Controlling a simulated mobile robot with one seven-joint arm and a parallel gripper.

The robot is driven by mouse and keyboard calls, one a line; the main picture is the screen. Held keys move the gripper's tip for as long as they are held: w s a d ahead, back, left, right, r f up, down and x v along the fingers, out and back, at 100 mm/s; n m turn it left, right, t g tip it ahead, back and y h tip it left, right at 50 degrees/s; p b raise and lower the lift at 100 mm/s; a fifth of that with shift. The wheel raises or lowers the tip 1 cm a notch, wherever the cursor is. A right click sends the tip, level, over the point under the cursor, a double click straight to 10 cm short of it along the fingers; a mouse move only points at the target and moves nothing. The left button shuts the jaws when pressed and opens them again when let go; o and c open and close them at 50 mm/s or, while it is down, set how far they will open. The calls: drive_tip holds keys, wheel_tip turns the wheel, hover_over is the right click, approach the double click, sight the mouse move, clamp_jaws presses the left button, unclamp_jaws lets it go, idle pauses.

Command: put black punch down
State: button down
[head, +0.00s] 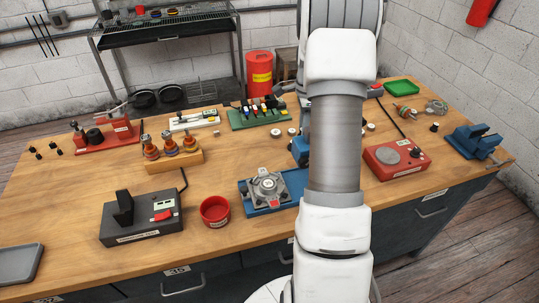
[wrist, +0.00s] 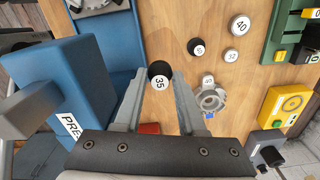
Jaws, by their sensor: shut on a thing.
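My gripper (wrist: 161,86) shows in the wrist view, its two grey fingers closed on the sides of a black punch (wrist: 153,70). The punch's pale end face, marked 35, points toward the camera. I cannot tell whether its far end touches the wooden bench (wrist: 165,20). In the head view my arm hides the gripper and the held punch. Another black punch (wrist: 196,48) stands on the bench just beyond the fingers. White punches marked 40 (wrist: 240,25) and 32 (wrist: 231,56) stand to its right.
A blue press (wrist: 65,85) stands close on the left in the wrist view, partly seen in the head view (head: 299,152). A metal part (wrist: 208,101) lies right of the fingers. A yellow device (wrist: 287,104) and a green rack (wrist: 285,35) stand farther right.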

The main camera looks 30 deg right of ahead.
drive_tip(key=d, duration=0.2)
drive_tip(key=p, duration=0.1)
hover_over(273, 153)
wheel_tip(273, 153, down, 7)
drive_tip(key=shift+d+f, duration=0.15)
drive_tip(key=shift+m, duration=0.3)
drive_tip(key=shift+f, duration=2.15)
drive_tip(key=shift+c, duration=2.4)
unclamp_jaws()
drive_tip(key=shift+r+p, duration=0.1)
drive_tip(key=shift+p, duration=0.25)
